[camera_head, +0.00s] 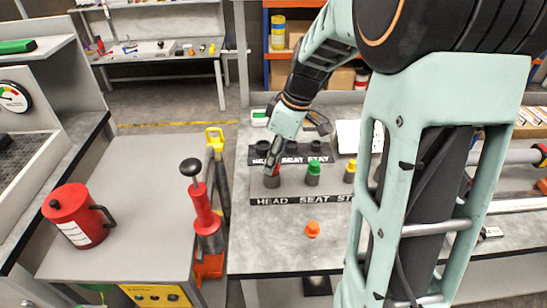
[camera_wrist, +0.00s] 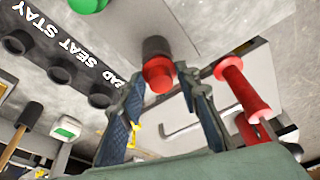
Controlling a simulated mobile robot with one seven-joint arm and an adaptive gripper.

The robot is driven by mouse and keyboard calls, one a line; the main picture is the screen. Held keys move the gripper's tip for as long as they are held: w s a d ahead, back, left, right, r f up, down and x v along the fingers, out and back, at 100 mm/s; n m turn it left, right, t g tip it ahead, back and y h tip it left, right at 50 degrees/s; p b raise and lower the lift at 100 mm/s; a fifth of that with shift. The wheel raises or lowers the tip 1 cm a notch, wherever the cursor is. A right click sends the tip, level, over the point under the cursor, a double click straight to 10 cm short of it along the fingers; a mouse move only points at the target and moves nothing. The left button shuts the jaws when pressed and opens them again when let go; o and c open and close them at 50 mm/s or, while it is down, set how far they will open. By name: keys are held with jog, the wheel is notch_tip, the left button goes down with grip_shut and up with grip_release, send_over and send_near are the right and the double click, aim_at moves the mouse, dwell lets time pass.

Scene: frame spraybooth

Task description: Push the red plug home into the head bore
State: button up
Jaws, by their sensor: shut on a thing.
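The red plug (camera_head: 274,170) shows as a red top over a dark grey cylinder at the HEAD end of the front label strip (camera_head: 290,199). In the wrist view its red end (camera_wrist: 158,75) is between my fingers. I cannot tell whether the grey part is its own body or a holder, or whether it touches the table. My gripper (camera_head: 272,165) points down and is shut on the red plug; its two fingers also show in the wrist view (camera_wrist: 160,90). The back HEAD bore (camera_head: 263,147), a dark ring behind the plug, looks empty.
A green plug (camera_head: 313,170) and a yellow plug (camera_head: 349,172) stand to the right. An orange piece (camera_head: 313,229) lies in front on the bench (camera_head: 265,235). A red pump (camera_head: 205,215) and red can (camera_head: 76,217) stand left. The bench's front left is clear.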

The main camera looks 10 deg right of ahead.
jog(key=shift+f+b, duration=0.65)
jog(key=shift+f, duration=0.2)
jog(key=o, duration=1.2)
jog(key=shift+c, duration=0.2)
